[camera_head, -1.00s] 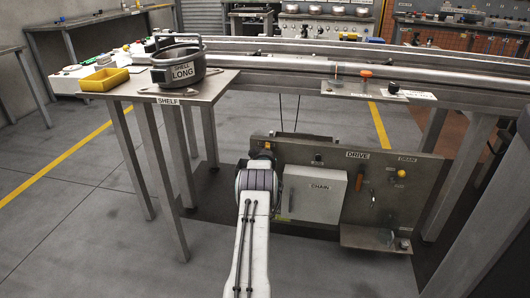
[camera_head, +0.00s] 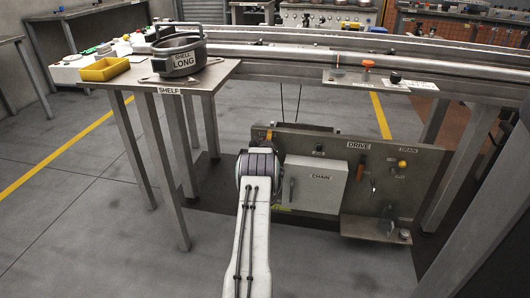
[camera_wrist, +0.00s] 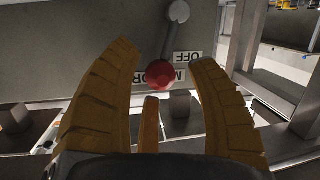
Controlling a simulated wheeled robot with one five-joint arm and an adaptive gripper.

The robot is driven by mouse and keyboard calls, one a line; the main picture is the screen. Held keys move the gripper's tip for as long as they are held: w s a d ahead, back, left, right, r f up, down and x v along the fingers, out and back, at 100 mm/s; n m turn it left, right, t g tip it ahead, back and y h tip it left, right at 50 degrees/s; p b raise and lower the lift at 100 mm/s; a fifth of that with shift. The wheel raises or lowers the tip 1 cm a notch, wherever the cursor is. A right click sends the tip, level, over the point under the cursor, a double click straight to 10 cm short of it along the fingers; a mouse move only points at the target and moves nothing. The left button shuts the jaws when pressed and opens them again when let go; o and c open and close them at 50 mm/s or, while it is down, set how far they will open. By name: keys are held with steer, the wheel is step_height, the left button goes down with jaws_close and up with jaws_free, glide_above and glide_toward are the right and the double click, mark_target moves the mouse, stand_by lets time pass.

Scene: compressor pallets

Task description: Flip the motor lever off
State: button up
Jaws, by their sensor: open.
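The motor lever (camera_wrist: 171,42) shows in the wrist view as a grey rod hanging from a round grey pivot, with a red knob (camera_wrist: 159,74) at its near end. It stands on a grey plate beside a white label (camera_wrist: 187,57) reading OFF upside down and a partly hidden label that seems to read MOTOR. My gripper (camera_wrist: 164,56) is open, its two ribbed yellow-brown fingers on either side of the red knob. The knob appears apart from both fingers; its depth between them is hard to tell.
The drive panel (camera_head: 350,132) carries a white CHAIN box (camera_head: 330,180) and several knobs right of my arm. A grey shelf (camera_head: 205,80) holds a LONG shell (camera_head: 178,58) and a yellow tray (camera_head: 104,69). Open floor lies to the left.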

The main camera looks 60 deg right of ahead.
steer(key=v, duration=1)
steer(key=shift+a, duration=0.3)
steer(key=shift+s, duration=0.1)
stand_by(0.6)
